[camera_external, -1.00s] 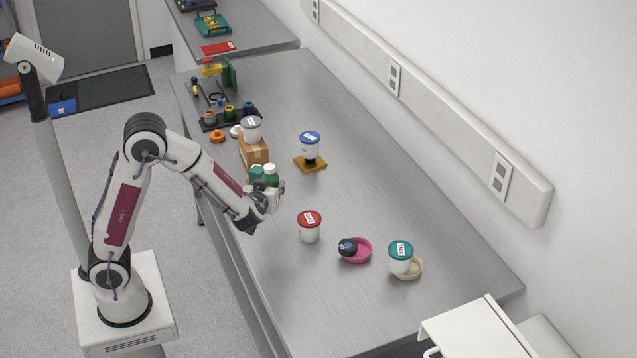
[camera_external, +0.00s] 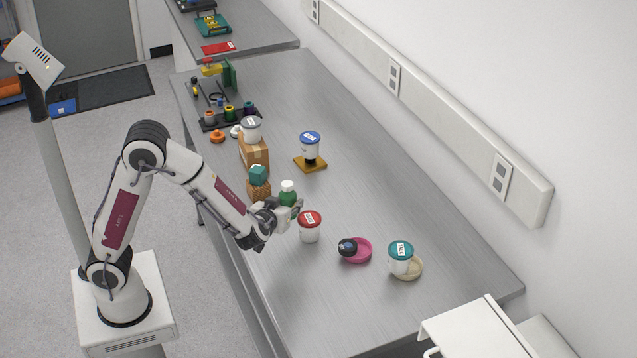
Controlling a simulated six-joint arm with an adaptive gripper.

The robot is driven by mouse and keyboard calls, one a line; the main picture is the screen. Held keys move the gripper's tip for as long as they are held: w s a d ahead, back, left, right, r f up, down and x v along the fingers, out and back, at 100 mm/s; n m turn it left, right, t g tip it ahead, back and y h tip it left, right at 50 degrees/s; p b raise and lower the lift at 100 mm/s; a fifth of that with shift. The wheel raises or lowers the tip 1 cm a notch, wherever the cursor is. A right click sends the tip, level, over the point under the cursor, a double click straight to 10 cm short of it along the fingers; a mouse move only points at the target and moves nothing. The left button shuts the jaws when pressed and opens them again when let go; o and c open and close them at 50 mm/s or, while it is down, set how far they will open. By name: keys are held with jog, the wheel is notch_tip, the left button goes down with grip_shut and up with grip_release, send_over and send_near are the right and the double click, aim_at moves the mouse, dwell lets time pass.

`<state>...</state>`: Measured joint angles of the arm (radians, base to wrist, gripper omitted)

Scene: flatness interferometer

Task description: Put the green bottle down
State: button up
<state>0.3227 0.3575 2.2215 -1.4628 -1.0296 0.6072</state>
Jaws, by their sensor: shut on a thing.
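The green bottle (camera_external: 287,197) has a white cap and stands upright in the grasp of my gripper (camera_external: 291,209), near the middle of the table. My gripper is shut on it and hides its lower part. I cannot tell whether its base touches the table. A white tub with a red lid (camera_external: 310,227) stands close to the right of my gripper.
Behind is a cardboard box (camera_external: 254,152) bearing a grey-lidded tub (camera_external: 251,130). A blue-lidded tub (camera_external: 310,146) stands above a wooden base (camera_external: 310,164). A pink dish (camera_external: 361,252) and teal-lidded tub (camera_external: 400,258) are at right.

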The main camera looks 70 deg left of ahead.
jog(key=s+d+m+t+h, duration=0.1)
jog(key=s+d, duration=0.1)
jog(key=d, duration=1.5)
jog(key=shift+r+m+t, duration=0.3)
jog(key=shift+r, duration=0.05)
jog(key=shift+f, duration=3.1)
jog(key=shift+f, duration=0.1)
jog(key=shift+f, duration=1.8)
jog(key=shift+f, duration=0.1)
